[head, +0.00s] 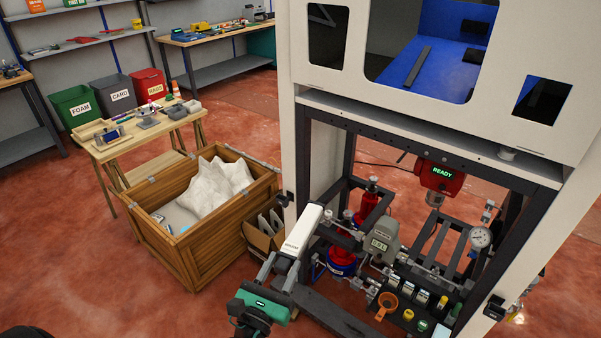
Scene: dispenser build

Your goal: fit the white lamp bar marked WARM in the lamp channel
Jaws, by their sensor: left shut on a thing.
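My left gripper (279,268) comes in from the bottom, with a green-topped wrist, and is shut on a white bar (304,228). The bar is long and slim and slants up and to the right from the jaws. Small dark lettering shows near its lower end, too small to read surely. The bar is in front of the left side of the white dispenser cabinet (318,165), near its open lower bay. I cannot make out the lamp channel. My right gripper is not in view.
The lower bay holds a red bottle (369,203), a grey meter (380,240), a red unit reading READY (440,176) and a gauge (480,237). A wooden crate (166,235) and a cardboard box (262,240) stand left of it. Red floor is clear at lower left.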

